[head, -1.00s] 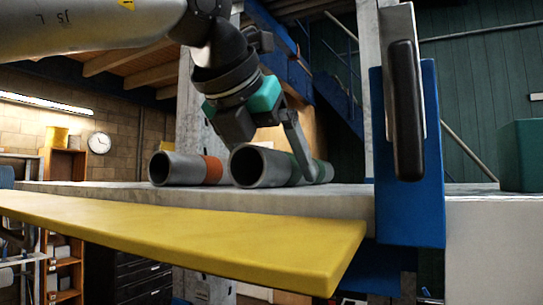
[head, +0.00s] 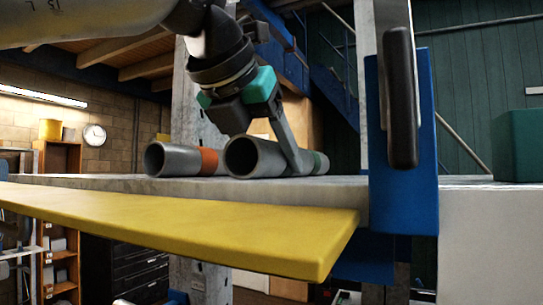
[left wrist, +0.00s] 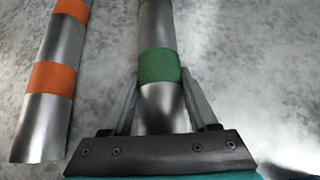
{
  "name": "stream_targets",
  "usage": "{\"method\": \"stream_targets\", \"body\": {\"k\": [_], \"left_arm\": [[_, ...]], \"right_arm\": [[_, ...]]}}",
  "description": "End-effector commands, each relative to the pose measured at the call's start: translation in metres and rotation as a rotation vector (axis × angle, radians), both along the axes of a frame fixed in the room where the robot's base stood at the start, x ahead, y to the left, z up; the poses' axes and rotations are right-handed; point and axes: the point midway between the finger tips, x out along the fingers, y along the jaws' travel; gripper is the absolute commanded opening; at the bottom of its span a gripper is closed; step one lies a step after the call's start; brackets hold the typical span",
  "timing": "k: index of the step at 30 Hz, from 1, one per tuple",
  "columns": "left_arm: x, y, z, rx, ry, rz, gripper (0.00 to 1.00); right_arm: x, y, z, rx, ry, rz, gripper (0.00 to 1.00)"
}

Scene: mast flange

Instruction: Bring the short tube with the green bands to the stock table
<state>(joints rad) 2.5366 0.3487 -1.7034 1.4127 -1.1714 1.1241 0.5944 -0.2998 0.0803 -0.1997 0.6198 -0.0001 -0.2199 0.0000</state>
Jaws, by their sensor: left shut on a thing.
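A grey metal tube with green bands (head: 254,158) lies on a grey mottled surface (head: 100,184), its open end toward the head camera. The left wrist view shows two of its green bands (left wrist: 158,66). My left gripper (head: 299,166) reaches down from above and is shut on this tube, one finger along each side near a green band. The tube appears to rest on the surface. A similar tube with orange bands (head: 180,159) lies to its left, apart from it; it also shows in the left wrist view (left wrist: 48,105). My right gripper is out of view. I cannot tell which surface is the stock table.
A long yellow board (head: 200,230) runs along the front, below the surface edge. A blue upright plate (head: 405,205) with a black handle-like bar (head: 401,100) stands to the right. A green box (head: 518,145) is at the far right. The surface right of the tube is bare in the wrist view.

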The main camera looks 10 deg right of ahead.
Motion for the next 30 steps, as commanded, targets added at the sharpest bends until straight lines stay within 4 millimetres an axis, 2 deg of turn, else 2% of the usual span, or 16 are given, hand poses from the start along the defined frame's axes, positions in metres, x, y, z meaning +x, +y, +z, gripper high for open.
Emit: {"method": "stream_targets", "body": {"k": [2, 17, 30], "left_arm": [[0.000, 0.000, 0.000, 0.000, 0.000, 0.000, 0.00], [0.000, 0.000, 0.003, -0.003, -0.003, -0.001, 0.00], [0.000, 0.000, 0.028, -0.003, -0.003, -0.001, 0.00]], "right_arm": [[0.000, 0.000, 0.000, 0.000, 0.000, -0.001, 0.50], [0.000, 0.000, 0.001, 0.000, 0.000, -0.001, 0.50], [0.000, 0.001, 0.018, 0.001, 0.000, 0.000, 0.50]]}}
